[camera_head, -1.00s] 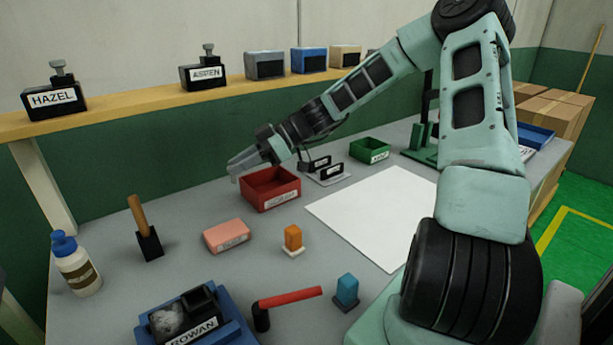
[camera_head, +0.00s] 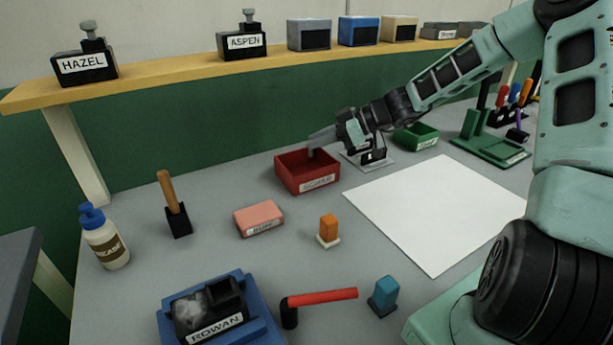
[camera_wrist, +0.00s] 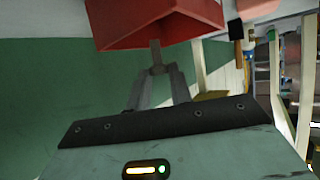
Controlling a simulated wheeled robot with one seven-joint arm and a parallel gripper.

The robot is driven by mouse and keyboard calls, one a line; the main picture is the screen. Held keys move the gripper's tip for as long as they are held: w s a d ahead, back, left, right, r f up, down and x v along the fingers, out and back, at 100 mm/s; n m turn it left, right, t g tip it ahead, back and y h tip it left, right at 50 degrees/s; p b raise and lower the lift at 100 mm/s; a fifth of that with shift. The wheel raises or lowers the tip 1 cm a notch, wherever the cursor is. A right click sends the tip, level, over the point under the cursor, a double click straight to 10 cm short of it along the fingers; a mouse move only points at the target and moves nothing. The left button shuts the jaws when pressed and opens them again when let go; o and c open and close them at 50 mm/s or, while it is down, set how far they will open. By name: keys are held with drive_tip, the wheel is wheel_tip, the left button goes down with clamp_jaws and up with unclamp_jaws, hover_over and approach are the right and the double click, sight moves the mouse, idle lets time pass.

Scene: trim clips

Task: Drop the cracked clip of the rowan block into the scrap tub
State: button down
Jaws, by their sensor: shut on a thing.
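The rowan block (camera_head: 209,311), black with a pale grey smudged patch and a ROWAN label, sits in a blue cradle (camera_head: 256,318) at the front left. My gripper (camera_head: 322,140) is above the back right of an open red tub (camera_head: 308,184), whose label is too blurred to read. In the wrist view my gripper (camera_wrist: 157,80) is shut on a small grey piece, apparently the clip (camera_wrist: 155,52), at its fingertips. The clip's end shows against the red tub (camera_wrist: 160,30). I cannot tell any crack on it, nor its exact height over the tub.
A green tub (camera_head: 417,137) and a small rack (camera_head: 368,160) stand right of the red tub. A white sheet (camera_head: 436,212) covers the middle right. A pink box (camera_head: 259,219), an orange-topped stamp (camera_head: 328,231) and a red-handled tool (camera_head: 320,297) stand in front.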

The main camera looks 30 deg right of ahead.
drive_tip(key=shift+f, duration=0.85)
drive_tip(key=c, duration=1.2)
unclamp_jaws()
drive_tip(key=shift+o, duration=0.2)
drive_tip(key=b+v, duration=0.1)
drive_tip(key=v, duration=1.6)
drive_tip(key=shift+b, duration=0.3)
drive_tip(key=shift+r, duration=0.1)
